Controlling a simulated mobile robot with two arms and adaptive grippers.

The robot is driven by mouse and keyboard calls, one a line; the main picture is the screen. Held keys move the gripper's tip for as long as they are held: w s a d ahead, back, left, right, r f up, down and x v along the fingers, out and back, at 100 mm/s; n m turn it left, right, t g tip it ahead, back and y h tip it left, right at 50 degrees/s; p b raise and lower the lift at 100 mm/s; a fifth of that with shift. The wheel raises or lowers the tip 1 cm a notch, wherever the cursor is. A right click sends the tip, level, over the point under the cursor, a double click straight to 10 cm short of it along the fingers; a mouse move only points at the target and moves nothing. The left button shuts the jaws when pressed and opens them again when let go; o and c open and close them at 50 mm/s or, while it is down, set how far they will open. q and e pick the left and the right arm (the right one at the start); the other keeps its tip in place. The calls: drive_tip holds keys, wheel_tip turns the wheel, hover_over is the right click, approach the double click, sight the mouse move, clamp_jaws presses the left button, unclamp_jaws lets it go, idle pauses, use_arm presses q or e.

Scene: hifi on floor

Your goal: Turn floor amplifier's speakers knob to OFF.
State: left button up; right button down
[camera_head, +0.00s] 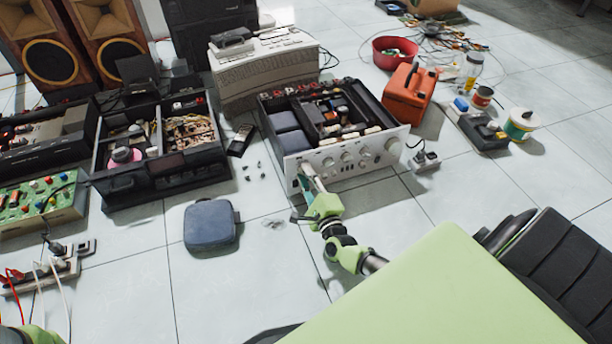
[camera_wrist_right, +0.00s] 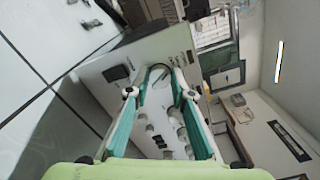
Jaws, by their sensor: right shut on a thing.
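The floor amplifier (camera_head: 352,160) has its lid off and a silver front panel with several round knobs. It also shows in the right wrist view as a pale panel (camera_wrist_right: 130,68). My right gripper (camera_head: 308,176) is at the left end of this panel. In the right wrist view, the right gripper (camera_wrist_right: 162,76) has its teal fingers closed around a small round knob at the panel. This fits the speakers knob, but its label and pointer cannot be read. In the head view the fingers hide it. My left gripper is out of view.
An opened black unit (camera_head: 165,150) stands to the left, and a blue-grey pouch (camera_head: 210,224) lies in front of it. Tiled floor before the amplifier is mostly clear.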

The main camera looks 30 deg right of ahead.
drive_tip(key=c, duration=1.8)
unclamp_jaws()
drive_tip(key=v, duration=1.2)
